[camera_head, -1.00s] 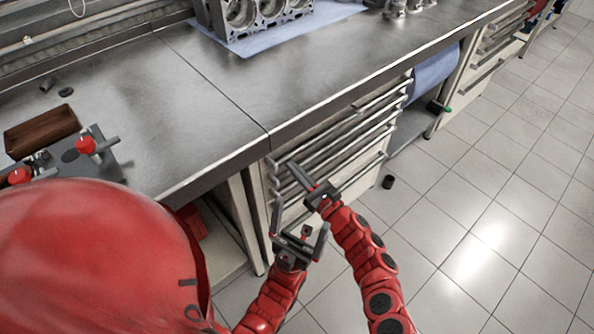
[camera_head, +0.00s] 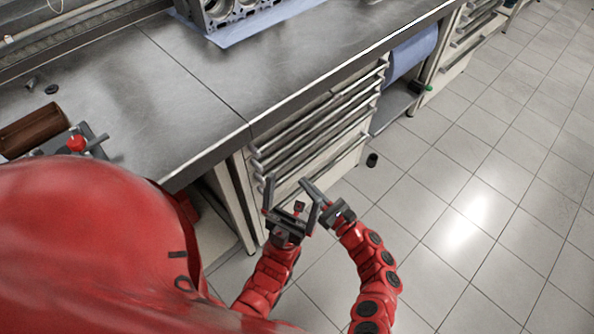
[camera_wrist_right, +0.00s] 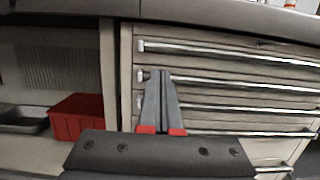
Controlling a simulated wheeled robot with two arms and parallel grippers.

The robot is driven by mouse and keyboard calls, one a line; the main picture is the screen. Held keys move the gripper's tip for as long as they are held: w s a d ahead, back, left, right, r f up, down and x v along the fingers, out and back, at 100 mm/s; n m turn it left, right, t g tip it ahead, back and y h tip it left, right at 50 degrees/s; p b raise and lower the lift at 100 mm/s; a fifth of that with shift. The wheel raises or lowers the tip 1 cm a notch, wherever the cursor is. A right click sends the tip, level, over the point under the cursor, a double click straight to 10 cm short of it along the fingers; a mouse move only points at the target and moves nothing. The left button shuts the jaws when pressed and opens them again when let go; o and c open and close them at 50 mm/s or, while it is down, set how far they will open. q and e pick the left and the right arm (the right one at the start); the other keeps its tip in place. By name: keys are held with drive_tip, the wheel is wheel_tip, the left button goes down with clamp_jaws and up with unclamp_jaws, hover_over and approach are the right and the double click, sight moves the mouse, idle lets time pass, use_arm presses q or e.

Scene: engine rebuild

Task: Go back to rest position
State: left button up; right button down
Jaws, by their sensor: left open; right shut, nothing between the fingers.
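My left gripper (camera_head: 291,192) is open and empty, with its two fingers spread and pointing up in the head view. It is in front of the drawer cabinet, below the bench edge. My right gripper (camera_head: 307,187) is just right of it, shut with nothing between its fingers, and points toward the drawers. In the right wrist view its fingers (camera_wrist_right: 161,95) are pressed together in front of the drawer handles. Whether either gripper touches the cabinet cannot be told for sure, but both appear apart from it.
The metal workbench (camera_head: 150,90) runs along the left, with an engine block (camera_head: 228,12) at the back. The drawer cabinet (camera_head: 335,125) is under it. A red box (camera_wrist_right: 77,116) sits on the shelf beside the drawers. The tiled floor (camera_head: 480,190) at right is mostly clear.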

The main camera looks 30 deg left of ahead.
drive_tip(key=shift+s+d+f, duration=0.25)
drive_tip(key=shift+s+d, duration=0.05)
drive_tip(key=shift+d, duration=0.3)
